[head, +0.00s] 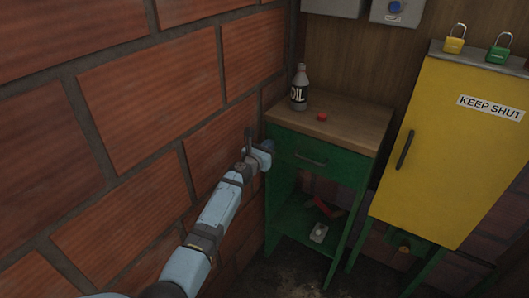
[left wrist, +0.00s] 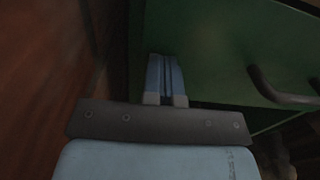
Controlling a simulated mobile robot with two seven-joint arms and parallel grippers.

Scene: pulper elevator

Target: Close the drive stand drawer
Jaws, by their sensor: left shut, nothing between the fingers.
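The drive stand is a green frame with a wooden top (head: 345,116). Its green drawer (head: 338,166) sits under the top and has a dark bar handle (head: 311,160). In the head view the drawer front looks about level with the frame; I cannot tell whether a small gap is left. My left gripper (head: 268,147) is at the left end of the drawer front. In the left wrist view its shut, empty fingers (left wrist: 166,78) lie against or very near the green front, left of the handle (left wrist: 280,90). My right gripper is not in view.
An oil bottle (head: 299,88) and a small red item (head: 322,117) stand on the top. Loose items lie on the lower shelf (head: 295,222). A brick wall (head: 150,90) runs close along the left. A yellow cabinet (head: 450,150) with padlocks on top stands right.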

